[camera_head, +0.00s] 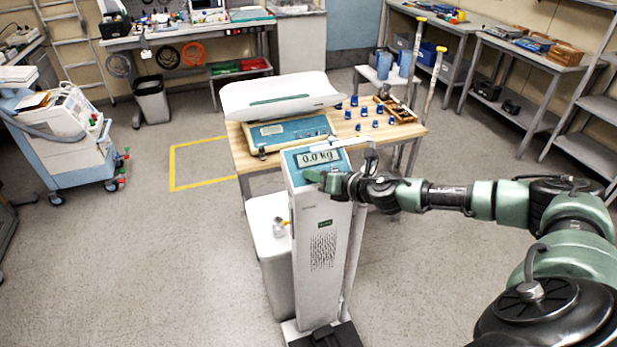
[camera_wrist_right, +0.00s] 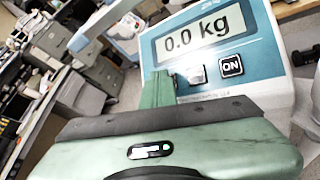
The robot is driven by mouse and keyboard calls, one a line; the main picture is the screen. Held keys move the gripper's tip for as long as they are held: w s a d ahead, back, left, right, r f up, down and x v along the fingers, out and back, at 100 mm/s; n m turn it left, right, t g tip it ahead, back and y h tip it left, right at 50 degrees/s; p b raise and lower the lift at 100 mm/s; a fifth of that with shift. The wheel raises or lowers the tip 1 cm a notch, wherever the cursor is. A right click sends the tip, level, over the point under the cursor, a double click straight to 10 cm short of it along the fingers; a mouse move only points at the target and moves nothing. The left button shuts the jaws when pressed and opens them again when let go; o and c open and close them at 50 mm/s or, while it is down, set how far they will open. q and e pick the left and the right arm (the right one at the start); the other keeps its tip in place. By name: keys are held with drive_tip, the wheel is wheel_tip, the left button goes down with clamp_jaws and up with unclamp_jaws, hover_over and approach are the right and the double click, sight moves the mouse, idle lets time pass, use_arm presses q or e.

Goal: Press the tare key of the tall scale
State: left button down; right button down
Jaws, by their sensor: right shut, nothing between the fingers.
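The tall scale (camera_head: 320,240) stands upright in the middle of the head view, with a white column and a blue head panel. Its display (camera_head: 318,157) reads 0.0 kg, and the display (camera_wrist_right: 190,38) shows large in the right wrist view. Below the display are a pale grey key (camera_wrist_right: 197,75) with no readable label and a black ON key (camera_wrist_right: 231,66). My right gripper (camera_head: 314,176) is shut and empty at the panel's lower left edge. Its green fingertip (camera_wrist_right: 163,78) is just left of the grey key; contact cannot be told. My left gripper is not in view.
A wooden table (camera_head: 250,158) behind the scale carries a baby scale (camera_head: 280,95) with a white tray, and several blue weights. A medical cart (camera_head: 60,130) is at far left. Floor at front left is clear.

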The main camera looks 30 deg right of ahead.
drive_tip(key=shift+s+a+r+p, duration=0.1)
drive_tip(key=shift+s+r+p, duration=0.25)
drive_tip(key=shift+r+p, duration=0.3)
drive_tip(key=shift+s+r+p, duration=0.15)
drive_tip(key=shift+r+p, duration=0.35)
drive_tip(key=shift+p, duration=0.05)
drive_tip(key=r+p, duration=0.1)
drive_tip(key=s+r, duration=0.1)
drive_tip(key=s+r+p, duration=0.1)
drive_tip(key=shift+a+r+p, duration=0.15)
drive_tip(key=shift+a+p, duration=0.1)
drive_tip(key=shift+p, duration=0.1)
idle(0.3)
